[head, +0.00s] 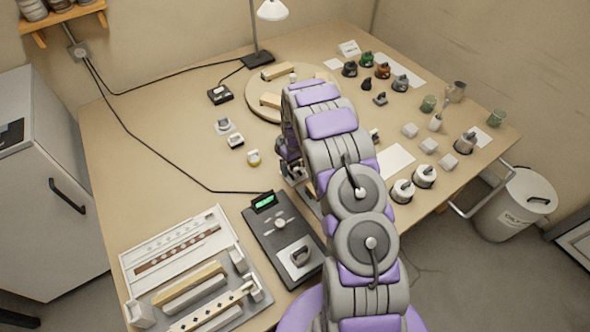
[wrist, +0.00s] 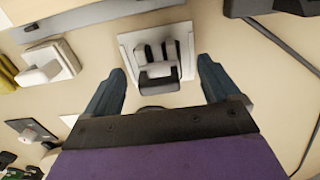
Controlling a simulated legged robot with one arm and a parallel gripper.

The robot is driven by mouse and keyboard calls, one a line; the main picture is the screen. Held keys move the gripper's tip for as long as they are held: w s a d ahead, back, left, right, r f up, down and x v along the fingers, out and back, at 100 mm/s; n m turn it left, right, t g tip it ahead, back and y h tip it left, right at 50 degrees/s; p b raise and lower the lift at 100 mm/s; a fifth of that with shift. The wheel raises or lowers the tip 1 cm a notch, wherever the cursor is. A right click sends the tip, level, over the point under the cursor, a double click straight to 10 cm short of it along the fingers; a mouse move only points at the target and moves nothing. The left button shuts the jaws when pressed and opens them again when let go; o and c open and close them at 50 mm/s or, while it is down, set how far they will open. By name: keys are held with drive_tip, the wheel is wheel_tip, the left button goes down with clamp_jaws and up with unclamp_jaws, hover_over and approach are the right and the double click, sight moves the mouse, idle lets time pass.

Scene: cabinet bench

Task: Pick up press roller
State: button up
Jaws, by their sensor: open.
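In the wrist view a small dark-framed piece with a pale bar, probably the press roller (wrist: 157,62), sits on a white square plate (wrist: 128,44). It lies between and just beyond the tips of my gripper (wrist: 161,66). The two blue-grey fingers are spread apart with nothing held. In the head view my gripper (head: 292,172) is low over the middle of the bench, partly hidden by my arm. I cannot tell for sure which piece in the head view is the press roller.
In the head view, a black device with a green display (head: 264,203) stands left of my arm. A long tray of parts (head: 178,247) is at the front left. A round board (head: 262,104) and lamp (head: 258,58) stand behind.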

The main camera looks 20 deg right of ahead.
wheel_tip(320, 180, down, 2)
drive_tip(key=shift+f, duration=0.15)
drive_tip(key=shift+d, duration=0.1)
drive_tip(key=shift+c, duration=0.2)
drive_tip(key=c, duration=1.2)
